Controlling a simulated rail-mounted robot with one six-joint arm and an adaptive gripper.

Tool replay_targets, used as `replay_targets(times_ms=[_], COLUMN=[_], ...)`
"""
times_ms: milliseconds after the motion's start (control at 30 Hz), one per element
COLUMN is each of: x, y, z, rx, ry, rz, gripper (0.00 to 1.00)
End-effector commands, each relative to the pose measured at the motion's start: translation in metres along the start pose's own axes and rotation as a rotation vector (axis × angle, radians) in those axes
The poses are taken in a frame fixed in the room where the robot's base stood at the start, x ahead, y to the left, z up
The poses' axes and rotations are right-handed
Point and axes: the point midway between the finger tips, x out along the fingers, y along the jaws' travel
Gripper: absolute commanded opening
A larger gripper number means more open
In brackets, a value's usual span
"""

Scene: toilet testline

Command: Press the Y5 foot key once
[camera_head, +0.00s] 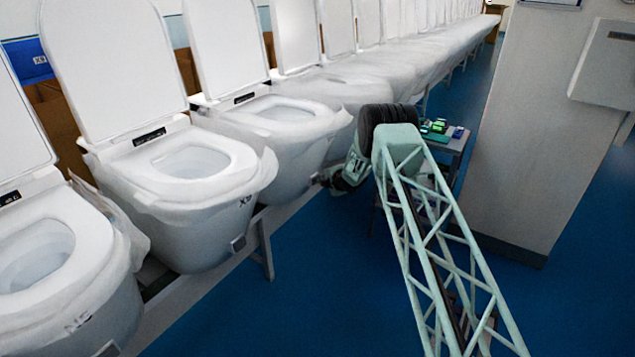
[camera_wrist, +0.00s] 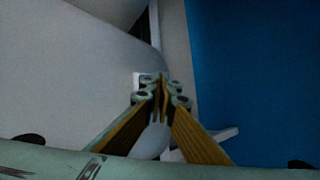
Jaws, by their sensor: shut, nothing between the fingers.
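A row of white toilets runs along the left in the head view. The third toilet from the left (camera_head: 290,130) has my gripper (camera_head: 318,180) at its lower right side. The fingers are shut and empty. In the wrist view the fingertips (camera_wrist: 163,88) meet in front of a small pale square piece (camera_wrist: 137,78), partly hidden by them; it may be a foot key. I cannot tell whether they touch it. No Y5 label is readable.
A small table (camera_head: 450,143) with green and blue items stands behind my arm. A pale cabinet (camera_head: 545,130) stands at the right. A metal support leg (camera_head: 264,245) stands under the row. The blue floor (camera_head: 300,300) between row and cabinet is mostly clear.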

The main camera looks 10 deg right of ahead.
Motion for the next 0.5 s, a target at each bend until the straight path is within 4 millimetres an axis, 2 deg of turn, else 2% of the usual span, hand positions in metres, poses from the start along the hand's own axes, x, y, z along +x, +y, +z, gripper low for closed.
replay_targets(times_ms=[500], x=[-0.0103], y=[-0.0086], z=[0.0068], rx=[0.000], ry=[0.000], rz=[0.000], gripper=[0.00])
